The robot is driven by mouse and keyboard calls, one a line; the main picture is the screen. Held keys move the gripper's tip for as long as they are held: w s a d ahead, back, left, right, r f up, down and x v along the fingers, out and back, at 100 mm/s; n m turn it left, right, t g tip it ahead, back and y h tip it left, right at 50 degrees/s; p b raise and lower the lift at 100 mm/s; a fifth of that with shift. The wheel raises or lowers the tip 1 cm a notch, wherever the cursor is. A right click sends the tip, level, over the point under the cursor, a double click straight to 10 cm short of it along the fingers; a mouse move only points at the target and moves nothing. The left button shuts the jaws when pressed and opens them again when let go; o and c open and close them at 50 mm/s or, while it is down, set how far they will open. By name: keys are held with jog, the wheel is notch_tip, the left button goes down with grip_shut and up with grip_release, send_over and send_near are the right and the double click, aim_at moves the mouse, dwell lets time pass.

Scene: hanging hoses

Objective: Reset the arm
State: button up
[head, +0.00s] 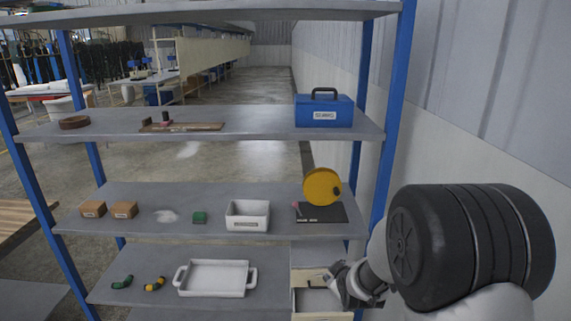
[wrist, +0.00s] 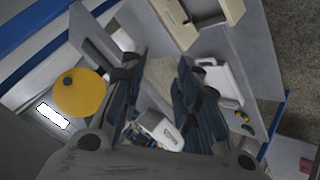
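My gripper (head: 338,283) is at the lower right of the shelf rack, just right of a pale open-topped drawer or box (head: 318,306) on the lowest visible shelf. In the wrist view its two dark fingers (wrist: 163,95) are spread apart, with nothing held between them. Whether a finger touches the drawer or box cannot be told. My arm reaches in from the right edge, and its big dark joint covers part of the wall.
The grey rack (head: 250,122) has blue posts. Near my gripper are a yellow disc (head: 322,187) on a dark base, a white bin (head: 247,215) and a white tray (head: 214,278). A blue toolbox (head: 324,110) is higher up. A wall (head: 500,130) stands at right.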

jog(key=s+r+m+g, duration=0.2)
jog(key=s+r+m, duration=0.1)
jog(key=s+r, duration=0.65)
jog(key=s+r+m+g, duration=0.1)
jog(key=s+r+m, duration=0.1)
jog(key=s, duration=1.1)
jog(key=s+r+m+g, duration=0.2)
jog(key=s+r, duration=0.3)
jog(key=s, duration=0.9)
jog(key=shift+s+a+m, duration=0.15)
jog(key=shift+s+m, duration=0.1)
jog(key=shift+m, duration=0.45)
